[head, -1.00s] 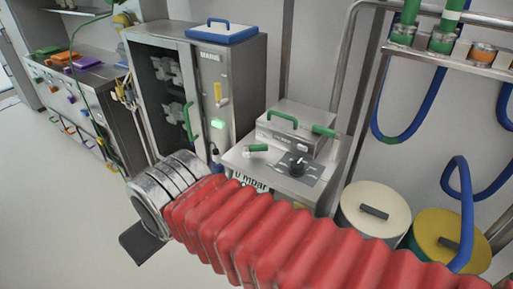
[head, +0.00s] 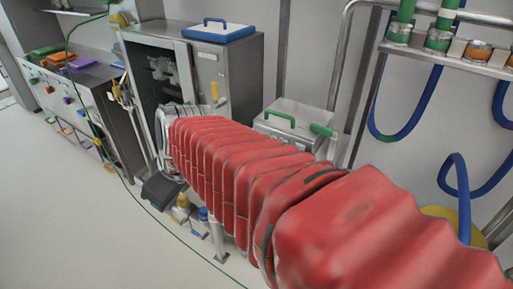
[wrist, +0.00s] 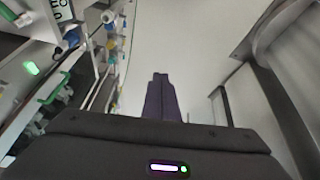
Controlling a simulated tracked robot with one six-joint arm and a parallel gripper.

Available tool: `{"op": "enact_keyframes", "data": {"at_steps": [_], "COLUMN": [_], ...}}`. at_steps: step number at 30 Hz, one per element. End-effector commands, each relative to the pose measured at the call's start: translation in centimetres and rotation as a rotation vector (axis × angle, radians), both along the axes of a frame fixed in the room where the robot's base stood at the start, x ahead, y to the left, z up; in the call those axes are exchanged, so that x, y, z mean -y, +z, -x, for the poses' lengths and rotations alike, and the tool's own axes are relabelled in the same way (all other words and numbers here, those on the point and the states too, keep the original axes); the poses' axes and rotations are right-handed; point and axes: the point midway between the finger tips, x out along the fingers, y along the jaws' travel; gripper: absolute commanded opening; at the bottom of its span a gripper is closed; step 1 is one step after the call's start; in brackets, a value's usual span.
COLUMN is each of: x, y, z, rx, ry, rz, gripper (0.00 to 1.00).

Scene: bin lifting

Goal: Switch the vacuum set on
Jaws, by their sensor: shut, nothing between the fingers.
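The vacuum set (head: 295,122) is a grey box unit with a green handle, against the back wall in the head view. My red sleeved arm hides its lower front, dial and display there. In the wrist view part of its front with a printed display (wrist: 60,8) shows at the top left edge. My gripper (wrist: 160,76) is shut and empty, with its dark fingers together over bare floor. In the head view my gripper (head: 160,188) shows only partly, below the end of the arm and left of the vacuum set.
A steel cabinet (head: 238,75) with a blue-rimmed tray (head: 212,33) on top stands left of the vacuum set. Several small bottles (head: 182,205) are under my arm. A green cable (head: 180,240) crosses the floor. Floor at the left is clear. Blue hoses (head: 462,190) hang at the right.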

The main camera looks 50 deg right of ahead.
Motion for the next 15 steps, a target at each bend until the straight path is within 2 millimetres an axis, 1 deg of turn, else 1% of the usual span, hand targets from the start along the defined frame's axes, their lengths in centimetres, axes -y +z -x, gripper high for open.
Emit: {"op": "enact_keyframes", "data": {"at_steps": [1,5,6,11,12,14,15], "x": [1.4,4.8,5.9,10.9,12.2,14.3,15.7], "y": [-0.2,-0.6,-0.8,-1.5,-1.7,-2.1,-2.4], "z": [-0.7,-2.2,-2.6,-3.9,-4.1,-4.4,-4.5], "rx": [-0.003,0.005,0.01,0.034,0.041,0.053,0.061], "ry": [0.01,0.065,0.081,0.14,0.155,0.175,0.188], "rz": [0.002,0.018,0.022,0.049,0.058,0.071,0.081], "gripper": [0.0,0.0,0.0,0.0,0.0,0.0,0.0]}}
